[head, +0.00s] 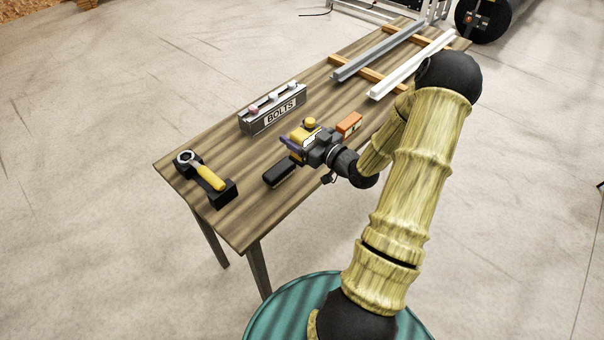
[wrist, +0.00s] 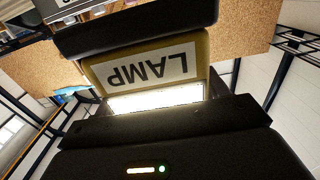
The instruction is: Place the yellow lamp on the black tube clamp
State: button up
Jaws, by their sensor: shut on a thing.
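The yellow lamp (head: 299,135) is in my gripper (head: 309,143), held above the middle of the table. In the wrist view the lamp (wrist: 146,67) has a white label reading LAMP, upside down, and a bright white panel. The black jaws of my gripper (wrist: 150,80) are shut on it from both sides. A low black piece (head: 279,172) lies on the table just left of and below the gripper. It may be the black tube clamp, but its shape is too small to tell. The lamp is apart from it. The gripper partly hides the lamp.
A grey box marked BOLTS (head: 273,111) stands behind the gripper. A yellow-handled tool (head: 211,178) rests on a black holder (head: 222,195) at the table's near left. An orange block (head: 349,123) lies right of the gripper. Metal rails (head: 380,52) on wooden bars fill the far end.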

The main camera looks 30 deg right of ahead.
dwell(0.4)
jog(key=shift+f+p, duration=0.5)
jog(key=shift+f, duration=2.35)
jog(key=shift+f+p, duration=0.4)
jog(key=shift+f, duration=1.65)
jog(key=shift+f, duration=0.1)
jog(key=o, duration=1.3)
jog(key=shift+s, duration=0.1)
